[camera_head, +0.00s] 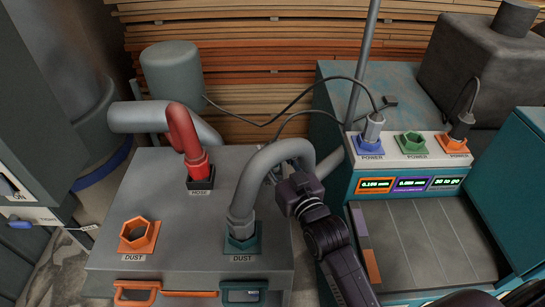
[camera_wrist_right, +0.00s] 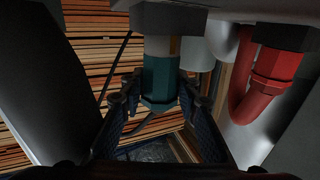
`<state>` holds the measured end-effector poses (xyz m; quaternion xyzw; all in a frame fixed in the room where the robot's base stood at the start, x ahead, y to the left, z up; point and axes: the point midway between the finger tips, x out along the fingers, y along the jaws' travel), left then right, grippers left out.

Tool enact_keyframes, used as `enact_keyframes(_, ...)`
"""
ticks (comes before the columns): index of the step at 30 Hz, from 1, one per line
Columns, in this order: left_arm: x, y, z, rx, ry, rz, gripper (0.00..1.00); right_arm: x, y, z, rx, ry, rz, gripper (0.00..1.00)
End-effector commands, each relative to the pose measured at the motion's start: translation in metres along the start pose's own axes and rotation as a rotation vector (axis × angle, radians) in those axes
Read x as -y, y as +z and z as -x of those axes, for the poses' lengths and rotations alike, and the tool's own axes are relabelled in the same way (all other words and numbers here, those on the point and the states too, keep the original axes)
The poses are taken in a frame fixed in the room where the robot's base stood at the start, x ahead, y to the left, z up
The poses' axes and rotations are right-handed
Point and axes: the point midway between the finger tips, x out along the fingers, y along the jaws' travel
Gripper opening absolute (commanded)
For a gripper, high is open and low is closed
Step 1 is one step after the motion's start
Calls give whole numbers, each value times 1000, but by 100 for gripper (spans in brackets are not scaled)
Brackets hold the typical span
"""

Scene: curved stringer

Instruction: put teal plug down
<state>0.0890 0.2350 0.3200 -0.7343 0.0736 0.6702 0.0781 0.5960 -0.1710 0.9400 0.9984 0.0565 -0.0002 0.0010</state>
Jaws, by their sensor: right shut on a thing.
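In the right wrist view the teal plug (camera_wrist_right: 160,78), a six-sided piece, stands between the two fingers of my right gripper (camera_wrist_right: 159,92). The gripper is shut on it. That picture looks upside down; a paler section and a dark block (camera_wrist_right: 170,18) lie above the plug there. In the head view my right gripper (camera_head: 272,174) is beside the arched grey hose (camera_head: 264,162), and the plug is hidden. The hose's front end stands at a teal socket (camera_head: 241,244) marked DUST. I cannot tell whether the held plug touches any socket. My left gripper is out of view.
A red bent pipe (camera_head: 184,132) stands in a black HOSE socket left of the grey hose. An empty orange DUST socket (camera_head: 138,235) is at the front left. The power panel (camera_head: 388,157) at right has several sockets, with plugs and loose black cables (camera_head: 300,97).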

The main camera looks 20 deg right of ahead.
Motion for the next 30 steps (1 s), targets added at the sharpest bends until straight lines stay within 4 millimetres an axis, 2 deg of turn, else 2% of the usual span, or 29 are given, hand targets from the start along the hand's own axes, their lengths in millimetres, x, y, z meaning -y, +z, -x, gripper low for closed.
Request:
enact_keyframes(1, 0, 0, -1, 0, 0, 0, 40, 0, 8, 0, 1, 0, 0, 3)
enact_keyframes(4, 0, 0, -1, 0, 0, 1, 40, 0, 14, 0, -1, 0, 0, 3)
enact_keyframes(15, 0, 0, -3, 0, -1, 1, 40, 0, 18, 0, -2, 0, 0, 3)
enact_keyframes(16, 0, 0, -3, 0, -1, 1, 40, 0, 18, 0, -1, 0, 0, 31)
enact_keyframes(20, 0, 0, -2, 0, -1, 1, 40, 0, 18, 0, -1, 0, 0, 45)
enact_keyframes(30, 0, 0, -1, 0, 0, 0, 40, 0, 15, 0, -1, 0, 0, 47)
